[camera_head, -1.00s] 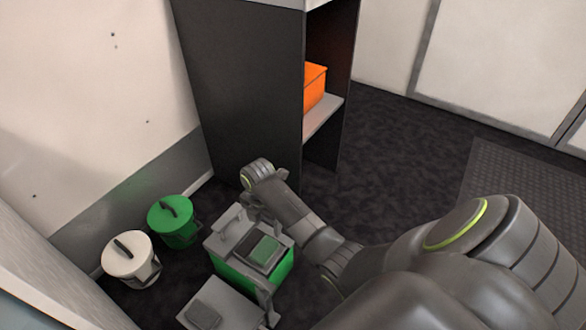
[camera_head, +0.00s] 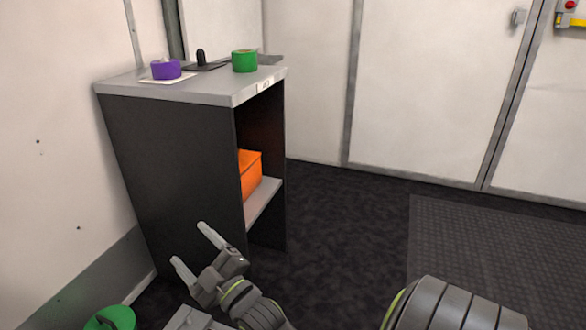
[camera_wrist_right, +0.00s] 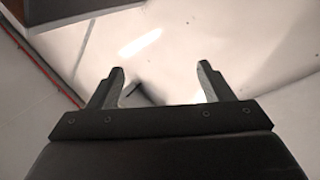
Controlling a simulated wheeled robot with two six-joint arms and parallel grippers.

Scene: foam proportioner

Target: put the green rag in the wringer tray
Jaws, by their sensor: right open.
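My right gripper (camera_head: 191,246) is open in the head view, its two pale fingers apart and pointing up and to the left in front of the dark shelf unit. The right wrist view shows the same gripper (camera_wrist_right: 162,78) with nothing between its fingers. The green rag and the wringer tray cannot be made out now. A grey top edge (camera_head: 188,319) shows at the bottom of the head view, mostly cut off and partly behind my right arm. My left gripper is not in view.
The shelf unit (camera_head: 170,165) holds an orange box (camera_head: 250,172) inside. A purple roll (camera_head: 166,69) and a green roll (camera_head: 244,61) stand on top. A green lid (camera_head: 110,318) shows at lower left. The dark floor (camera_head: 345,225) to the right is clear.

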